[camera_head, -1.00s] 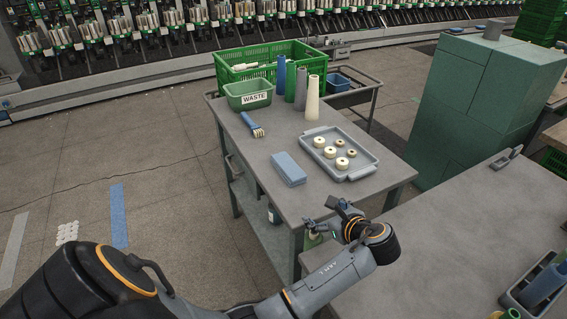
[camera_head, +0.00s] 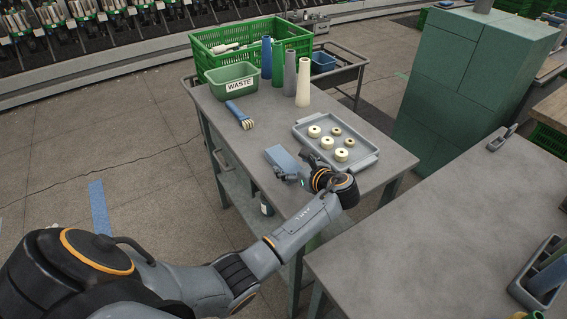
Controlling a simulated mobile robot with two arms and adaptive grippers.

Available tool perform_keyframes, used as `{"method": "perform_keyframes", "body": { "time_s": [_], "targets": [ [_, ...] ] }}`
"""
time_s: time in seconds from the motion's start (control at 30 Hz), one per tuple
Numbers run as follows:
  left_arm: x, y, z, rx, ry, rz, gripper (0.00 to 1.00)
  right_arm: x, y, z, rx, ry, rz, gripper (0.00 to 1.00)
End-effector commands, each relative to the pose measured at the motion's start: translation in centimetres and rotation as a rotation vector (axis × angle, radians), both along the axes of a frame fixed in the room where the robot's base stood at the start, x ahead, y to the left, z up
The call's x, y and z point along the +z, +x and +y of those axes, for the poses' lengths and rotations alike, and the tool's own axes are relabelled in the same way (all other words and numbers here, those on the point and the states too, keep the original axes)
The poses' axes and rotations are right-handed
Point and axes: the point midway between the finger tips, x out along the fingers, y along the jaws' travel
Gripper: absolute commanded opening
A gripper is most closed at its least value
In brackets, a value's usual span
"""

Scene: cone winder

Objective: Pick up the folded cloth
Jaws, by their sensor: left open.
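The folded cloth (camera_head: 279,157) is a blue-grey flat block lying on the grey work table, left of the tray. My left gripper (camera_head: 300,176) is at the cloth's near right end. It is open, and the wrist partly covers that end of the cloth. Whether a finger touches the cloth cannot be told. My right gripper does not show.
A grey tray (camera_head: 372,158) with several cream rings sits just right of the cloth. A blue-handled brush (camera_head: 239,115), a green WASTE bin (camera_head: 231,83), several tall cones (camera_head: 290,72) and a green crate (camera_head: 213,42) stand farther back. A second table (camera_head: 440,235) is at right.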

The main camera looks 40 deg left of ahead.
Motion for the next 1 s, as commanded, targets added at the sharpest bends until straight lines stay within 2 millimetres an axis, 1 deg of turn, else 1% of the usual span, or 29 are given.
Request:
{"method": "perform_keyframes", "body": {
  "time_s": [0.17, 0.3, 0.43, 0.53, 0.73, 0.77, 0.8, 0.97, 1.0],
  "targets": [
    [-0.5, 0.5, 1.1, 0.001, 0.000, 0.000, 0.83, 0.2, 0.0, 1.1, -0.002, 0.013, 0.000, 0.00],
    [-1.6, 1.2, 2.8, 0.001, 0.000, 0.002, 0.83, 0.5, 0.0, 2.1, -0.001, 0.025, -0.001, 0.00],
    [-2.2, 1.8, 4.2, 0.001, 0.000, -0.001, 0.83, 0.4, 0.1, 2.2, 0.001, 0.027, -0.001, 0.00],
    [-2.5, 2.0, 4.6, -0.001, 0.000, -0.001, 0.83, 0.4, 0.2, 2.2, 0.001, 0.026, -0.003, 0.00],
    [-2.5, 2.0, 4.6, -0.001, -0.001, -0.001, 0.83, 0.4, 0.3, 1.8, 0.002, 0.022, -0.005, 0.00],
    [-2.5, 2.0, 4.6, -0.001, -0.001, -0.001, 0.79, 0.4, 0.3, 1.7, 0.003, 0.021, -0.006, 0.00],
    [-2.5, 2.0, 4.6, -0.001, -0.001, -0.001, 0.71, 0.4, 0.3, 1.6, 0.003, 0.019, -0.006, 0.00],
    [-2.5, 2.0, 4.6, -0.001, -0.001, -0.001, 0.38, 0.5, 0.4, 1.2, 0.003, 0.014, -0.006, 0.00],
    [-2.5, 2.0, 4.6, -0.001, -0.001, -0.001, 0.30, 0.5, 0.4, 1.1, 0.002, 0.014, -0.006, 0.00]
  ]
}}
